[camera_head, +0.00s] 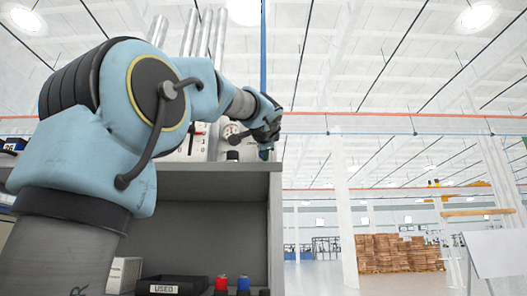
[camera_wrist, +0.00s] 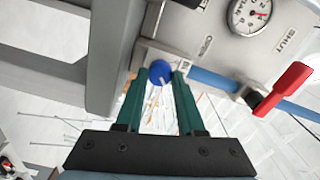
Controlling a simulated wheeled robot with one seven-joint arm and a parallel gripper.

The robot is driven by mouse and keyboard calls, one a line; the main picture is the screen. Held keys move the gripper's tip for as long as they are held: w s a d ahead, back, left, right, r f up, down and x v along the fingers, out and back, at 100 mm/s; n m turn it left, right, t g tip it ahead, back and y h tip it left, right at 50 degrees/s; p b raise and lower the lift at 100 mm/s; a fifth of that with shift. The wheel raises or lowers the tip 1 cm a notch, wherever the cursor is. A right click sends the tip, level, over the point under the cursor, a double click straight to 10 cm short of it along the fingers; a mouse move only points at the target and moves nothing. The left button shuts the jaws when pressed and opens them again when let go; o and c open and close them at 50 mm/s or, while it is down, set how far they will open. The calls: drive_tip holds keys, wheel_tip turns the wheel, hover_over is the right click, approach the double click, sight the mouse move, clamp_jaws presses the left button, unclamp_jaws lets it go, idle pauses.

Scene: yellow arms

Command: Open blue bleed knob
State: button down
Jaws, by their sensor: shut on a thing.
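The blue bleed knob (camera_wrist: 160,72) is small and round, with a pale mark on its face. It sits at the lower edge of a grey panel (camera_wrist: 215,55) in the wrist view. My gripper (camera_wrist: 161,76) has its two green fingers on either side of the knob, with the tips closed on it. In the head view my gripper (camera_head: 266,148) is at the right end of the grey cabinet's top, and the knob cannot be made out there.
A red valve handle (camera_wrist: 282,88) on a blue pipe (camera_wrist: 215,82) is right of my gripper, below a pressure gauge (camera_wrist: 250,15). A grey frame post (camera_wrist: 113,55) stands close on the left. The cabinet shelf (camera_head: 190,168) holds a "USED" bin (camera_head: 172,287).

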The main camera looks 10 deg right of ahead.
drive_tip(key=shift+r, duration=0.1)
drive_tip(key=c, duration=0.5)
unclamp_jaws()
drive_tip(key=shift+s+a+b, duration=0.35)
drive_tip(key=shift+s+b, duration=0.4)
drive_tip(key=shift+s, duration=1.05)
drive_tip(key=shift+s+a+b, duration=0.3)
drive_tip(key=shift+s+b, duration=0.45)
drive_tip(key=shift+s, duration=1)
drive_tip(key=shift+s+a+b, duration=0.35)
drive_tip(key=shift+s+b, duration=0.4)
drive_tip(key=shift+s, duration=1.05)
